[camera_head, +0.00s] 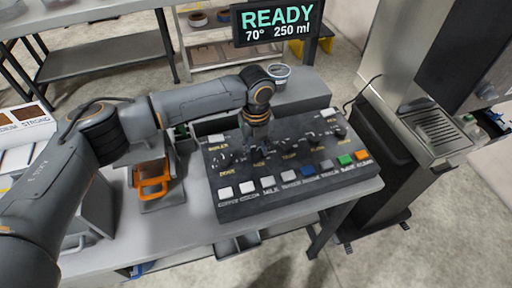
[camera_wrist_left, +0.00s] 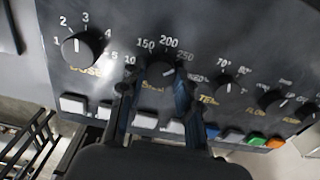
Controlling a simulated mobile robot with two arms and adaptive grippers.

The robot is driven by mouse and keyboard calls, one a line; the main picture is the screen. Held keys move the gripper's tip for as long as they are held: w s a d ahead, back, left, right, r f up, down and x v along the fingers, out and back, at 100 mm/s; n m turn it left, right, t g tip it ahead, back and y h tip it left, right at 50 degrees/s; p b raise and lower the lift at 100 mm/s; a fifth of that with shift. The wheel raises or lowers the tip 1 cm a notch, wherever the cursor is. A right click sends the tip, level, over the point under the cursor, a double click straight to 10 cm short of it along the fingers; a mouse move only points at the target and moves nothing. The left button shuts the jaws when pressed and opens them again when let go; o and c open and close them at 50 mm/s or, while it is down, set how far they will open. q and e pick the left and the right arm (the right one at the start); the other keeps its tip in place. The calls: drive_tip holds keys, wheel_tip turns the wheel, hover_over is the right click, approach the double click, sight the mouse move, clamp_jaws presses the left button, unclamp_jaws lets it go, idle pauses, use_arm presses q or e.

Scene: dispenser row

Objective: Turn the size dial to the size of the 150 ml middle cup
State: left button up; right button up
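The control panel (camera_head: 290,150) is a dark sloped block with a row of dials and coloured buttons. My left gripper (camera_head: 259,146) points down at the size dial, second from the left. In the left wrist view its two fingers stand on either side of the size dial (camera_wrist_left: 160,70), with no clear gap showing; I cannot tell whether they press on it. Its scale shows 150, 200 and 250; the leftmost number is partly hidden. I cannot read its pointer clearly. The display (camera_head: 277,22) reads READY, 70°, 250 ml. My right gripper is out of view.
The dose dial (camera_wrist_left: 84,47) is left of the size dial, and the temperature dial (camera_wrist_left: 227,85) is right of it. White buttons (camera_head: 247,187) line the panel's front. A cup-like container (camera_head: 279,76) stands behind the panel, its size unreadable. An orange-handled object (camera_head: 152,182) is at left.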

use_arm(q)
drive_tip(key=c, duration=0.3)
drive_tip(key=shift+c, duration=0.4)
drive_tip(key=n+p, duration=0.3)
drive_tip(key=shift+r+n, duration=0.2)
drive_tip(key=shift+n, duration=0.1)
drive_tip(key=n+p, duration=0.2)
drive_tip(key=n, duration=0.1)
drive_tip(key=shift+n+p, duration=0.3)
drive_tip(key=shift+p, duration=0.1)
drive_tip(key=n+p, duration=0.4)
drive_tip(key=n, duration=0.2)
drive_tip(key=shift+f+n+p, duration=0.2)
drive_tip(key=shift+n+p, duration=0.9)
drive_tip(key=shift+n, duration=1.2)
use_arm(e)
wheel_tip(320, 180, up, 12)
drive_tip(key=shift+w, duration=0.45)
